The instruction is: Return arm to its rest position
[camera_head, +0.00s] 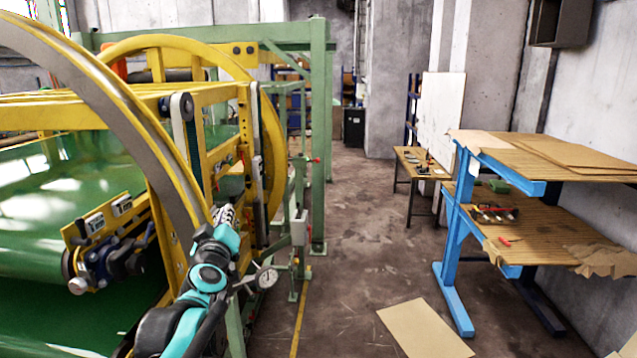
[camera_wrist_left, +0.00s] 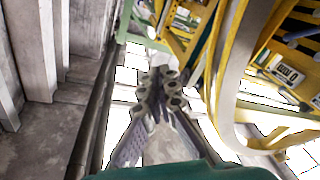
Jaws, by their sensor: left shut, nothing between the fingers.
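My left arm comes in from the bottom left of the head view, dark and teal, and reaches up beside the yellow ring machine (camera_head: 197,140). The machine's large curved ring (camera_wrist_left: 226,80) stands just right of the fingers there. My right gripper is in neither view.
A blue workbench (camera_head: 462,230) is at the right, a small wooden table (camera_head: 420,163) farther back. Cardboard (camera_head: 425,329) lies on the floor. The aisle between is mostly clear.

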